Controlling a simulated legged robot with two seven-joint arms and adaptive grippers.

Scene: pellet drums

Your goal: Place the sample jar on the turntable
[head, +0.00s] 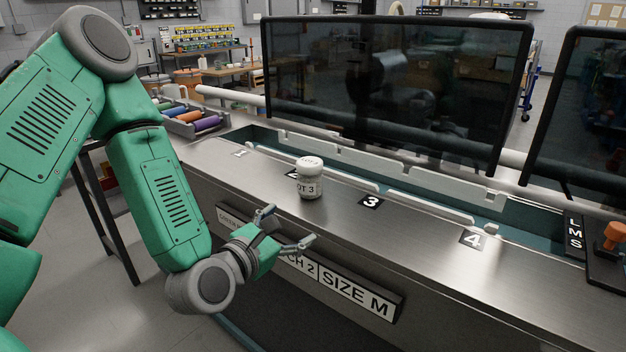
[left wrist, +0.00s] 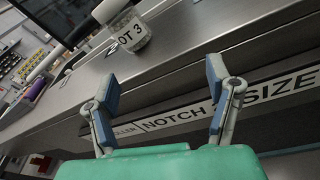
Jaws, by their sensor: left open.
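The sample jar (head: 309,179), a small white-lidded jar labelled "LOT 3", stands upright on the steel counter near the number 2 mark, which it partly covers. It also shows in the left wrist view (left wrist: 130,36), beyond the fingers. My left gripper (head: 284,228) is open and empty at the counter's front edge, just in front of the jar and apart from it. In the left wrist view its two blue-padded fingers (left wrist: 162,97) are spread wide with nothing between them. My right gripper is not in view. I cannot make out a turntable.
The steel counter (head: 420,232) carries number marks 3 (head: 371,201) and 4 (head: 473,239). Dark glass panels (head: 395,85) stand behind it. A sign rail (head: 345,292) runs along its front. An orange knob (head: 614,236) stands at the right. Coloured rollers (head: 190,117) lie at the left.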

